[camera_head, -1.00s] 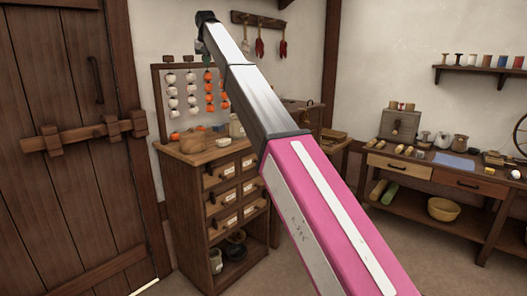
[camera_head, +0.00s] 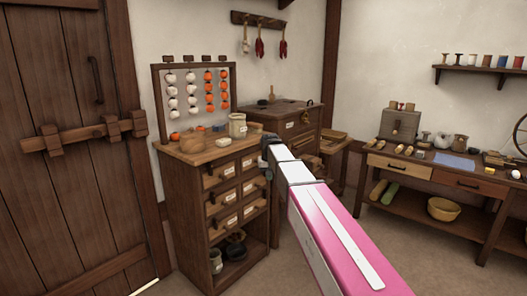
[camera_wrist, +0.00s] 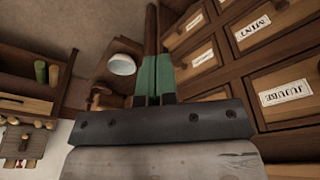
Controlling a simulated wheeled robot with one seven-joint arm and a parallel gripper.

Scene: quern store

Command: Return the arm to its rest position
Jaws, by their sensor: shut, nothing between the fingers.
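My arm (camera_head: 330,235) reaches from the lower right of the head view toward the front right of the drawer cabinet (camera_head: 190,180). Its far end, with a dark joint, overlaps the cabinet's right edge in the picture. In the wrist view, my gripper (camera_wrist: 156,62) has two green fingers lying together, shut with nothing between them. The fingers cannot be made out in the head view. Labelled drawers (camera_wrist: 283,93) fill the right of the wrist view, close beside the gripper; whether anything touches cannot be told.
A wooden rack (camera_head: 156,100) with white and orange hanging items stands on the cabinet, beside a jar (camera_head: 237,125). A dark chest (camera_head: 287,118) stands behind. A workbench (camera_head: 400,171) with tools is at right, a barred door (camera_head: 70,180) at left. Open floor lies between.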

